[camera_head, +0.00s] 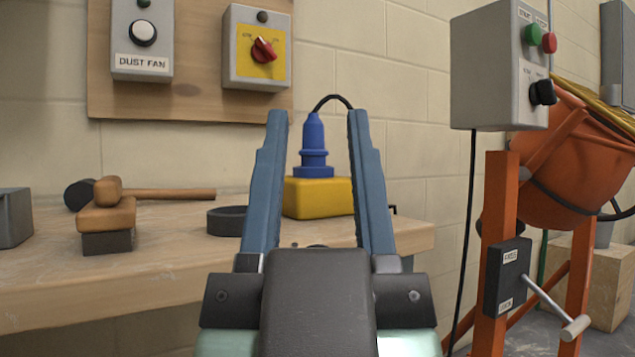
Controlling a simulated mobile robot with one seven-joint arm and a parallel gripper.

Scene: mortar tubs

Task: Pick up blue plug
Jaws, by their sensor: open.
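The blue plug (313,148) stands upright on a yellow block (318,197) on the wooden workbench. A black cable arcs from its top to the right and passes behind my right finger. My gripper (318,125) is open, with one long blue-grey finger on each side of the plug in the picture. The plug shows in the gap between the fingers, beyond the gripper's body. I cannot tell whether the fingertips reach as far as the plug. No contact shows.
A wooden-handled mallet (165,194), a wood-handled block (107,227) and a dark ring (227,220) lie on the workbench (60,285). Switch boxes hang on a wall board (195,60). An orange mixer (565,160) with a control box (497,65) stands at right.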

